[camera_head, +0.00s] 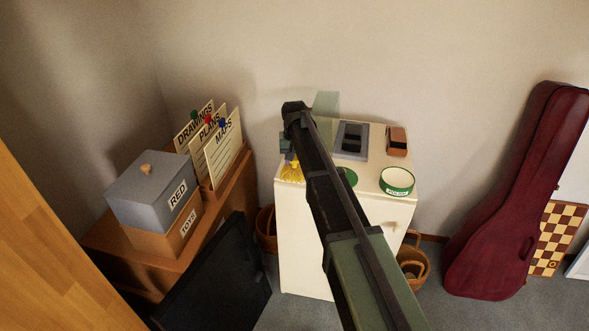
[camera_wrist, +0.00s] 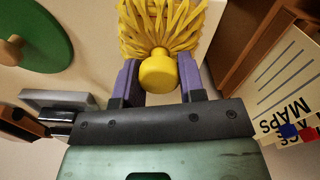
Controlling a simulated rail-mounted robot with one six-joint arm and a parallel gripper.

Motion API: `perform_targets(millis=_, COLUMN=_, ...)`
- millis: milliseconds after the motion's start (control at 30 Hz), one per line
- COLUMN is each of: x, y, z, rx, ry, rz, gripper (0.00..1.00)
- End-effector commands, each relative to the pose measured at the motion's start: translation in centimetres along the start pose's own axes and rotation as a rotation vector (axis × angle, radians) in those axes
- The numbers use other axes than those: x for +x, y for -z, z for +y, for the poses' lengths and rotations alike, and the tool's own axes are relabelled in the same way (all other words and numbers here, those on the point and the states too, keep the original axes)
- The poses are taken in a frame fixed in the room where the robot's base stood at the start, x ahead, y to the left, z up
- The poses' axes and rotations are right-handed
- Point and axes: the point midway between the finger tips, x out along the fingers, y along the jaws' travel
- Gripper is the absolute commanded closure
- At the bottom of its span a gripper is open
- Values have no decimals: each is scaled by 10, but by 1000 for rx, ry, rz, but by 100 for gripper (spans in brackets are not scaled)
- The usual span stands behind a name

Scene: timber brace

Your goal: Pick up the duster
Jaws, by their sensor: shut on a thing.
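The duster (camera_wrist: 158,30) is yellow, with a head of many strands and a rounded yellow knob. In the wrist view its knob lies between the two purple fingers of my gripper (camera_wrist: 158,72), which is shut on it. In the head view the yellow strands of the duster (camera_head: 291,173) show at the left end of the white cabinet top (camera_head: 370,190). My arm hides most of my gripper there. I cannot tell whether the duster touches the cabinet top.
On the cabinet are a grey tray (camera_head: 351,155), a brown block-like object (camera_head: 397,139), a green-banded round tin (camera_head: 397,181) and a partly hidden green disc (camera_head: 348,177). A brown unit at left holds a grey box (camera_head: 150,190) and upright cards (camera_head: 225,150). Baskets flank the cabinet.

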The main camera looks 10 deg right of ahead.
Motion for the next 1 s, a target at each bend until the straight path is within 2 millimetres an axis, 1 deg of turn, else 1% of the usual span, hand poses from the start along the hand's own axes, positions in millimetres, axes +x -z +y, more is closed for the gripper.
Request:
perform_targets(millis=267, x=-3, y=0, z=0, rx=0, ry=0, rz=0, gripper=88)
perform_targets(millis=367, x=-11, y=0, z=0, rx=0, ry=0, rz=0, gripper=88)
perform_targets(millis=467, x=-24, y=0, z=0, rx=0, ry=0, rz=0, gripper=88)
perform_targets(millis=567, x=-46, y=0, z=0, rx=0, ry=0, rz=0, gripper=88)
perform_targets(millis=667, x=-77, y=0, z=0, rx=0, ry=0, rz=0, gripper=88)
perform_targets(millis=800, x=-133, y=0, z=0, rx=0, ry=0, rz=0, gripper=88)
perform_targets(millis=900, x=-166, y=0, z=0, rx=0, ry=0, rz=0, gripper=88)
perform_targets(millis=1000, x=-189, y=0, z=0, rx=0, ry=0, rz=0, gripper=88)
